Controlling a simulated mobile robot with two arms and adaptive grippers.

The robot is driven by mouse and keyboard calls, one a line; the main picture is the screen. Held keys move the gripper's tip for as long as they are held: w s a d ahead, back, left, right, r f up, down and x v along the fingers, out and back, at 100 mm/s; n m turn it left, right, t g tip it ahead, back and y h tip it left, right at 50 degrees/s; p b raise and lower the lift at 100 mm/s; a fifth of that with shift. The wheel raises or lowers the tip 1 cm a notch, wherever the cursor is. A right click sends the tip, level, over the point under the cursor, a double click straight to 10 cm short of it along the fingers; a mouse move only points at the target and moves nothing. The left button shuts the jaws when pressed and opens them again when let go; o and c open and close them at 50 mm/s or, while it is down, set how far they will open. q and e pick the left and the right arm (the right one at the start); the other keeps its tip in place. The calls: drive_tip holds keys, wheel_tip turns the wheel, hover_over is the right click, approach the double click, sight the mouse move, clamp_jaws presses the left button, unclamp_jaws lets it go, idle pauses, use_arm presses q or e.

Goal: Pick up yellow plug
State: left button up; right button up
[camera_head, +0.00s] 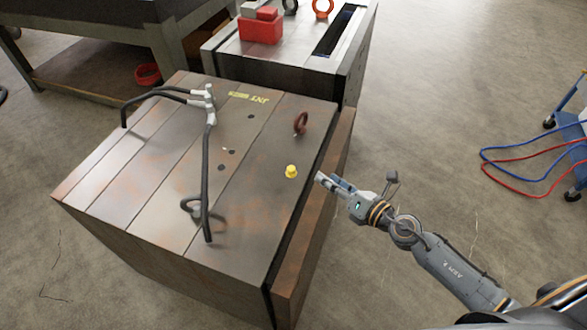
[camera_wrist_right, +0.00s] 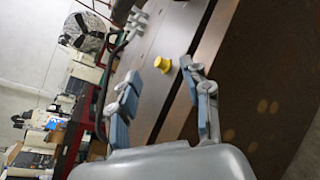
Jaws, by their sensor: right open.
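The yellow plug (camera_head: 291,171) stands on the top face of the near mould base (camera_head: 150,175), close to its right edge. It also shows in the right wrist view as a small yellow knob (camera_wrist_right: 163,64) beyond my fingers, between them and apart from both. My right gripper (camera_head: 326,181) comes in from the right and its fingertips are just right of the plug, by the block's edge. In the right wrist view the right gripper (camera_wrist_right: 165,98) is open with nothing between its fingers. My left gripper is not in view.
A dark red lifting eye (camera_head: 301,123) stands behind the plug. A black hose with grey fittings (camera_head: 206,160) lies across the block to the left. A second mould base with a red box (camera_head: 261,27) stands behind. Open floor is at right, with a blue cart (camera_head: 572,130) and cables.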

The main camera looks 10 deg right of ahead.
sight(293, 169)
drive_tip(key=w+a+n+g, duration=0.1)
drive_tip(key=n, duration=0.2)
drive_tip(key=w+a+f+n+g, duration=0.1)
drive_tip(key=w+a+n, duration=0.1)
drive_tip(key=n, duration=0.1)
drive_tip(key=w+a+f+n+g+y, duration=0.1)
drive_tip(key=w+a+n, duration=0.1)
drive_tip(key=n, duration=0.2)
drive_tip(key=shift+w+a, duration=0.1)
drive_tip(key=shift+a, duration=0.1)
drive_tip(key=x, duration=0.5)
drive_tip(key=shift+w, duration=0.25)
drive_tip(key=shift+d, duration=0.1)
drive_tip(key=c, duration=0.9)
